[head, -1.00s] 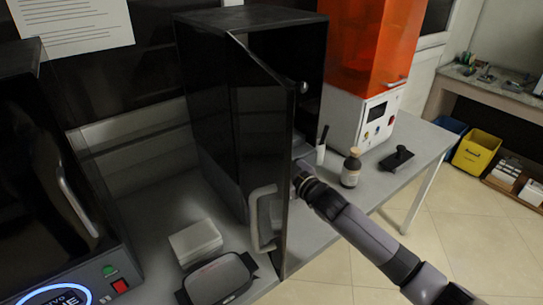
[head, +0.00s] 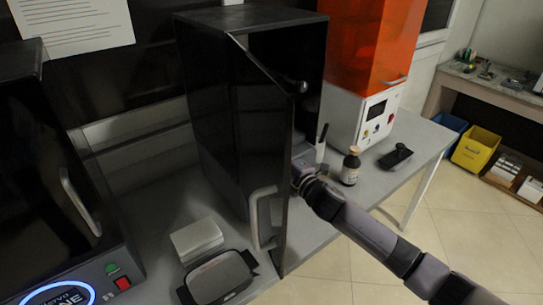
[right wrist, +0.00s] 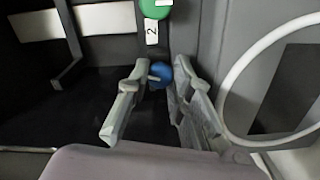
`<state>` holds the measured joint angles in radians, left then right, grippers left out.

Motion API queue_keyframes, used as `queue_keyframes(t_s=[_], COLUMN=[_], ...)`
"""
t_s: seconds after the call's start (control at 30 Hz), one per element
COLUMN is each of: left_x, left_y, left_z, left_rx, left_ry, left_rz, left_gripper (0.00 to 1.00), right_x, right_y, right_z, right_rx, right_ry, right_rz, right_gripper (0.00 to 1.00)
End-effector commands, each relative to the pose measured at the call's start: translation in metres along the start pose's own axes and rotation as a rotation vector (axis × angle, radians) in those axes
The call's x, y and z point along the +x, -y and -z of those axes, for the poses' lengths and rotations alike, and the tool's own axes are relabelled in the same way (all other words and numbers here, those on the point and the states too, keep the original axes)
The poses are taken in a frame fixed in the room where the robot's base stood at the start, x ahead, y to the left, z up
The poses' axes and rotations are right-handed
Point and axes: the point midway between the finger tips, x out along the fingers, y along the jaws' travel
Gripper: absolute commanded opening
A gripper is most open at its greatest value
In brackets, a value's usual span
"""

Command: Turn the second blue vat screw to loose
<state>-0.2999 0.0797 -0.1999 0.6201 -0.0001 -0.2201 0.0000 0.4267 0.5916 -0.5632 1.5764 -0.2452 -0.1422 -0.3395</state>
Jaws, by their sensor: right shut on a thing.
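The blue vat screw (right wrist: 160,75) is a small round blue knob with a pale bar across it, below a white label marked 2 (right wrist: 151,32) in the right wrist view. My right gripper (right wrist: 160,70) is shut on this screw, with one finger on each side of it. In the head view my right arm reaches in from the lower right to the open front of the black cabinet (head: 208,110). Its open door (head: 262,150) hides my fingers and the screw there. My left gripper is not in view.
A green round part (right wrist: 155,7) sits just above the label. A brown bottle (head: 350,167) stands on the bench close to my right wrist, with an orange-hooded machine (head: 370,40) behind. A white box (head: 196,239) and a dark tray (head: 218,278) lie left of the door.

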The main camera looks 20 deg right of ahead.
Motion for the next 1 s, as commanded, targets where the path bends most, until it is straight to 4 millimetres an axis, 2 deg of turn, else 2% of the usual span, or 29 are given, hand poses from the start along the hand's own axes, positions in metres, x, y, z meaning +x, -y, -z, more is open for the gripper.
queue_keyframes(t_s=[0.3,0.77,0.8,0.9,1.0], left_x=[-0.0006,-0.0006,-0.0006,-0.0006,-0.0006], left_y=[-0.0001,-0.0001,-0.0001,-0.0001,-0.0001], left_z=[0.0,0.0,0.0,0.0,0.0], left_rx=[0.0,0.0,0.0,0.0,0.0], left_ry=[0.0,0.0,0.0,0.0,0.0], left_rz=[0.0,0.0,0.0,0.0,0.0], left_gripper=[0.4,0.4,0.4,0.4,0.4], right_x=[-0.0006,-0.0006,-0.0007,-0.0006,-0.0004], right_y=[0.0034,0.0039,0.004,0.0037,0.0029], right_z=[-0.0005,-0.0004,-0.0004,-0.0003,-0.0002], right_rx=[-0.096,-0.107,-0.107,-0.106,-0.106], right_ry=[0.001,0.001,0.001,0.001,0.001], right_rz=[0.006,0.006,0.006,0.006,0.005], right_gripper=[0.0,0.0,0.22,0.28,0.29])
